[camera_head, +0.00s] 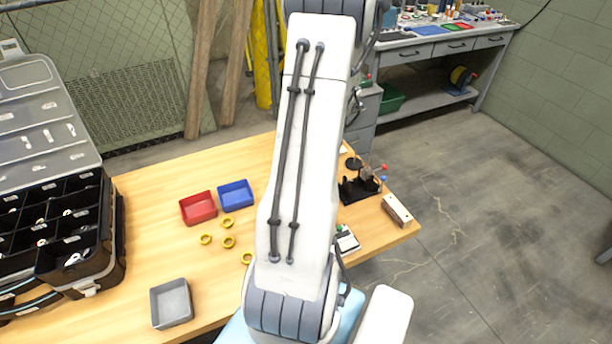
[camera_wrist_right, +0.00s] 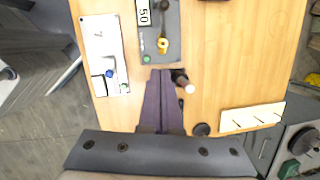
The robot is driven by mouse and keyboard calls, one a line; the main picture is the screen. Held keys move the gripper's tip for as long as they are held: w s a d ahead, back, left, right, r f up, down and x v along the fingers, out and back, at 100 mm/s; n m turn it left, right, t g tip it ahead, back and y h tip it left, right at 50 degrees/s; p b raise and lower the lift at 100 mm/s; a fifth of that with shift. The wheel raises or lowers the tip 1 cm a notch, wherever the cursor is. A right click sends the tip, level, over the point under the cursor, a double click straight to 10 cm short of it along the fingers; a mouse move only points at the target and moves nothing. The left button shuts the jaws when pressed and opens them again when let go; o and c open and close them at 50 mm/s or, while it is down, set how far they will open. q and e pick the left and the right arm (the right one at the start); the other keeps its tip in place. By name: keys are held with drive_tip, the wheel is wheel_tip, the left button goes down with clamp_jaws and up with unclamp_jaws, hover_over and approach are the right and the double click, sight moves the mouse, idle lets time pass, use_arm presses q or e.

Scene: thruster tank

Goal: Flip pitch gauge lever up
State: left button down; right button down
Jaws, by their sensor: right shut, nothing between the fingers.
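In the right wrist view my right gripper (camera_wrist_right: 161,74) is shut and empty, its dark fingers above the wooden table. Just beyond the fingertips lies a grey panel (camera_wrist_right: 150,52) with a "50" display, a black knob and a yellow ring-like part. To the left is a white panel (camera_wrist_right: 99,42) with a blue-tipped part, perhaps a lever. A dark stick with a pale end (camera_wrist_right: 180,76) is just right of the fingertips. I cannot tell for certain which part is the pitch gauge lever. In the head view my arm hides the right gripper; my left gripper is not visible.
The table (camera_head: 140,205) holds a red tray (camera_head: 198,208), a blue tray (camera_head: 235,195), a grey tray (camera_head: 171,303) and several yellow rings (camera_head: 228,242). A black case (camera_head: 112,262) stands left. A black stand (camera_head: 358,190) and a pale block (camera_head: 397,210) are at the right edge.

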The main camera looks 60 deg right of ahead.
drive_tip(key=w+a+r+n+g, duration=0.1)
drive_tip(key=w+a+r+n, duration=0.1)
drive_tip(key=w+a+n, duration=0.5)
drive_tip(key=w+a+r+n, duration=0.2)
drive_tip(key=a+r+n, duration=0.1)
drive_tip(key=a, duration=0.7)
drive_tip(key=w+a+r+n+g, duration=0.1)
drive_tip(key=w+a+r+n, duration=0.1)
drive_tip(key=w+a+n, duration=0.5)
drive_tip(key=s+a+r+n, duration=0.1)
drive_tip(key=s+a+n, duration=0.2)
drive_tip(key=a, duration=0.5)
drive_tip(key=s+a+r+n, duration=0.1)
drive_tip(key=s+a+n, duration=0.25)
drive_tip(key=a, duration=0.35)
drive_tip(key=s+a+r+n, duration=0.1)
drive_tip(key=s+a+n, duration=0.7)
drive_tip(key=s+n, duration=0.2)
drive_tip(key=shift+s+a+r+n+g, duration=0.2)
drive_tip(key=shift+a+r+n+g, duration=0.1)
drive_tip(key=shift+n, duration=0.15)
